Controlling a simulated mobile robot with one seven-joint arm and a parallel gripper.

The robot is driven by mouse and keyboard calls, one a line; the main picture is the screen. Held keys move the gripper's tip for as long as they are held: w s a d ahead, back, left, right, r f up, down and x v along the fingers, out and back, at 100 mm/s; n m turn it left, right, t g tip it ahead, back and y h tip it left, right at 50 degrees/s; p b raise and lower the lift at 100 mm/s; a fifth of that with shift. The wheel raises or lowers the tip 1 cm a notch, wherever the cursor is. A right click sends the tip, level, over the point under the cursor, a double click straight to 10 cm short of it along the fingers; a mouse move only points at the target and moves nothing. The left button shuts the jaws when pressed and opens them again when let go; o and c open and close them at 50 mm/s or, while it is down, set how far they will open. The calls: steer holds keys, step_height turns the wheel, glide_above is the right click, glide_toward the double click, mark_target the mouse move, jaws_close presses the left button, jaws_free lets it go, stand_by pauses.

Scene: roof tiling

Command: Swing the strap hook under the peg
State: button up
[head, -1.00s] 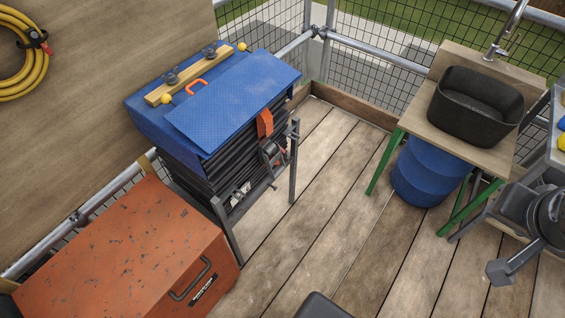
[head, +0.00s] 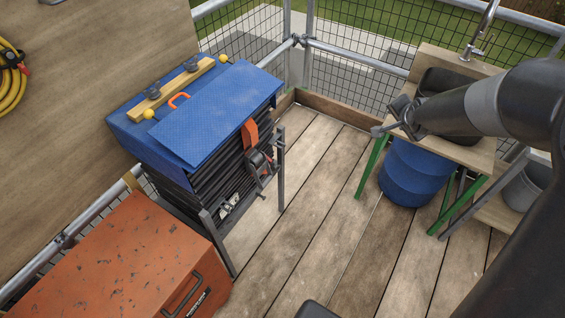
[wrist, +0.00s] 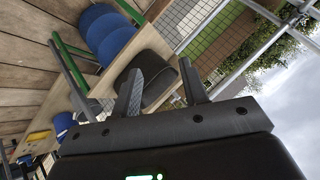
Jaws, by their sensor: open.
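An orange strap (head: 250,132) hangs over the right edge of the blue cover (head: 205,118) on the stack of dark sheets. A dark ratchet-like fitting (head: 259,162) sits below it on the stack's side. The strap hook and the peg are too small to make out for certain. A grey post (head: 281,172) stands beside the fitting. My gripper (head: 384,122) is at the right, in front of the sink bench, well apart from the strap. In the wrist view my gripper (wrist: 160,74) has its two fingers spread with nothing between them.
An orange chest (head: 125,262) stands at the front left. A blue barrel (head: 408,175) stands under the bench with a black basin (wrist: 158,70). The plank floor (head: 310,210) between is clear.

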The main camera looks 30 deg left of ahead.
steer(key=w+a+f+m+y, duration=0.2)
steer(key=a+f+m+y, duration=0.25)
steer(key=a+f, duration=1.65)
steer(key=s+a+f+m+y, duration=0.2)
steer(key=s+a+f, duration=0.15)
steer(key=f, duration=0.35)
steer(key=s+a+f+m+y, duration=0.1)
steer(key=s+a+f+m, duration=0.1)
steer(key=s+f, duration=0.4)
steer(key=s+a+f+m+y, duration=0.2)
steer(key=s+a+f, duration=0.15)
steer(key=f, duration=0.55)
steer(key=x, duration=1)
steer(key=shift+f+g, duration=0.2)
steer(key=shift+g, duration=0.1)
steer(key=shift+a+h, duration=0.15)
steer(key=shift+h, duration=0.1)
jaws_close()
